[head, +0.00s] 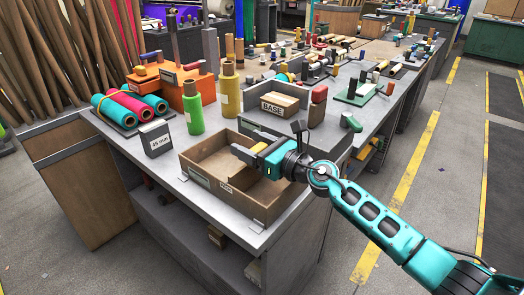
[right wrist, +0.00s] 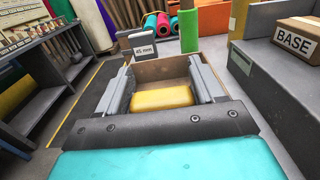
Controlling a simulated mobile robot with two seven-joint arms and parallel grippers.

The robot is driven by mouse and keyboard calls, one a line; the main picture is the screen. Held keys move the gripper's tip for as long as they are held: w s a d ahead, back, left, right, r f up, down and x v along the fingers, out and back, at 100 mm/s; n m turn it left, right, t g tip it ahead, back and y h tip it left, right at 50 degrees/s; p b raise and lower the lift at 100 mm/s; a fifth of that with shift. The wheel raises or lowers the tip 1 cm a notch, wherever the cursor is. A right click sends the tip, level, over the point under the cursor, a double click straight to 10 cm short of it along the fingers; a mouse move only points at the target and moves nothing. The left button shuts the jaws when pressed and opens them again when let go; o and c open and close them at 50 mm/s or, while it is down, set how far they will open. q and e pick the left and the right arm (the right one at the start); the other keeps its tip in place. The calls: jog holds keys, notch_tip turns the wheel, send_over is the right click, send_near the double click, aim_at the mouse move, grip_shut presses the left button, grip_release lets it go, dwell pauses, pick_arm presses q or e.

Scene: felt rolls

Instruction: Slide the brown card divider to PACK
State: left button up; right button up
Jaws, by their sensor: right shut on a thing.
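An open brown card box (head: 212,160) stands on the near end of the grey bench. It shows ahead in the right wrist view (right wrist: 165,68). A small label (head: 226,187) on its near wall may read PACK, but it is too small to be sure. My right gripper (head: 243,154) is over the box, its wide-set fingers shut on a yellow block (right wrist: 162,97). The block also shows in the head view (head: 258,147). I cannot make out the brown divider apart from the box walls; my gripper hides part of the interior. My left gripper is out of view.
A grey tray with a BASE carton (head: 280,103) stands behind the box. A 45 mm sign (head: 156,138), a green roll (head: 193,108) and a mustard roll (head: 229,92) stand at the left and back. Teal and pink rolls (head: 130,105) lie further left.

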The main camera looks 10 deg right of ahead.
jog(key=shift+w, duration=0.15)
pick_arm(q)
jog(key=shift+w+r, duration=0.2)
pick_arm(e)
jog(key=o, duration=1.4)
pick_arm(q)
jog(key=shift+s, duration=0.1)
pick_arm(e)
jog(key=shift+o, duration=0.2)
jog(key=b+v, duration=0.1)
jog(key=v, duration=1)
jog(key=shift+s+d+f, duration=0.15)
jog(key=shift+s, duration=0.05)
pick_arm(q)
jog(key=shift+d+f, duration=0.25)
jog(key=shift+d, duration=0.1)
pick_arm(e)
jog(key=shift+v, duration=0.8)
